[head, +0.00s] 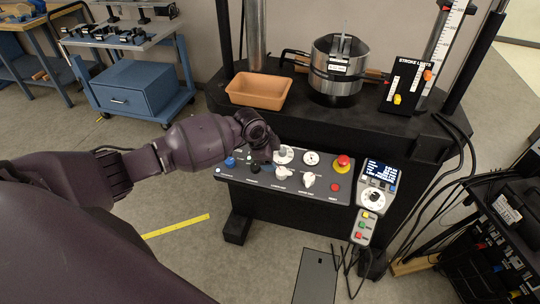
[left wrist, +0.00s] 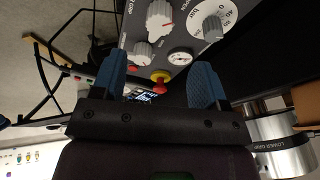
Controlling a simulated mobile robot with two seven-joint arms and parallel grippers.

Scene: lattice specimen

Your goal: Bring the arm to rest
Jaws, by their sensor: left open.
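My left arm comes in from the left in the head view, and its gripper (head: 268,160) is over the left part of the control panel (head: 290,190). In the left wrist view the gripper (left wrist: 158,65) is open, with two blue fingers apart and nothing between them. Beyond the fingers are white knobs (left wrist: 160,28), a gauge (left wrist: 180,57) and a red and yellow stop button (left wrist: 160,78). I cannot tell whether the gripper touches the panel. My right gripper is not in view.
A testing machine bench (head: 405,135) stands behind the panel, bearing a tan tray (head: 258,91) and a metal cylinder grip (head: 338,75). A handheld controller (head: 375,190) hangs at the panel's right. A blue-drawer cart (head: 135,92) is at left. The floor at lower left is open.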

